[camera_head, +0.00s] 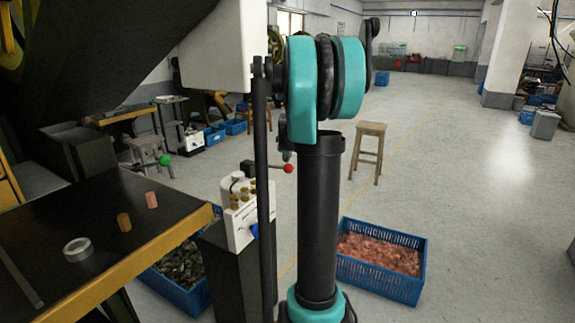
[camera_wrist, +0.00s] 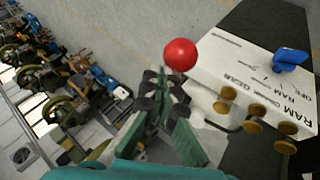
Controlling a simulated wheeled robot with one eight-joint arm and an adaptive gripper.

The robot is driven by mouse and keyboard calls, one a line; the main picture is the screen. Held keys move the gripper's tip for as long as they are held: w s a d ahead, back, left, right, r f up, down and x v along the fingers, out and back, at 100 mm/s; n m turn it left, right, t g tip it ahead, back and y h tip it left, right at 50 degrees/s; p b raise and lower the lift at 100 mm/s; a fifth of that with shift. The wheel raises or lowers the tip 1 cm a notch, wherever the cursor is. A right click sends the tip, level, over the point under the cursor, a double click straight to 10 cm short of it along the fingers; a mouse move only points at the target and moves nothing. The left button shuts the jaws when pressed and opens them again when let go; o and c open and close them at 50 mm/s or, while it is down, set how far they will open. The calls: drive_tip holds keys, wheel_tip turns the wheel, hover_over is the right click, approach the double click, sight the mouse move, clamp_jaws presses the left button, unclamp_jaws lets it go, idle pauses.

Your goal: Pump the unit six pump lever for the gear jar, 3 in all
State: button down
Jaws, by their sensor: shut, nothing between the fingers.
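The pump unit is a white box (camera_head: 239,212) on a dark stand, with brass fittings on top. In the wrist view the white box (camera_wrist: 245,75) carries the words RAM and GEAR, several brass knobs (camera_wrist: 257,109) and a blue selector knob (camera_wrist: 290,58). The lever's red ball (camera_head: 289,168) also shows in the wrist view (camera_wrist: 180,55), just beyond my fingertips. My gripper (camera_wrist: 163,90) is shut and empty, close to the ball; I cannot tell whether they touch. In the head view my gripper (camera_head: 287,155) is mostly hidden by my arm. The gear jar is not identifiable.
A dark bench with a yellow edge (camera_head: 150,262) stands at left, holding a tape roll (camera_head: 77,249) and small copper pieces. Blue crates stand beside the unit, one with copper scrap (camera_head: 380,254). A stool (camera_head: 368,150) stands behind.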

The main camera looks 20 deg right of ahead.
drive_tip(key=shift+s+d+f, duration=0.15)
drive_tip(key=shift+s+f, duration=0.05)
drive_tip(key=shift+f, duration=1.25)
drive_tip(key=shift+s+d+f, duration=0.1)
drive_tip(key=shift+s+f, duration=0.05)
drive_tip(key=shift+f, duration=1.25)
idle(2.6)
drive_tip(key=shift+r, duration=0.1)
idle(0.5)
drive_tip(key=shift+w+a+r, duration=0.1)
drive_tip(key=shift+w+r, duration=0.05)
drive_tip(key=shift+r, duration=1)
drive_tip(key=shift+w+a+r, duration=0.1)
drive_tip(key=shift+w+r, duration=0.05)
drive_tip(key=shift+r, duration=1)
drive_tip(key=shift+w+a+r, duration=0.1)
drive_tip(key=shift+w+r, duration=0.05)
drive_tip(key=shift+r, duration=1)
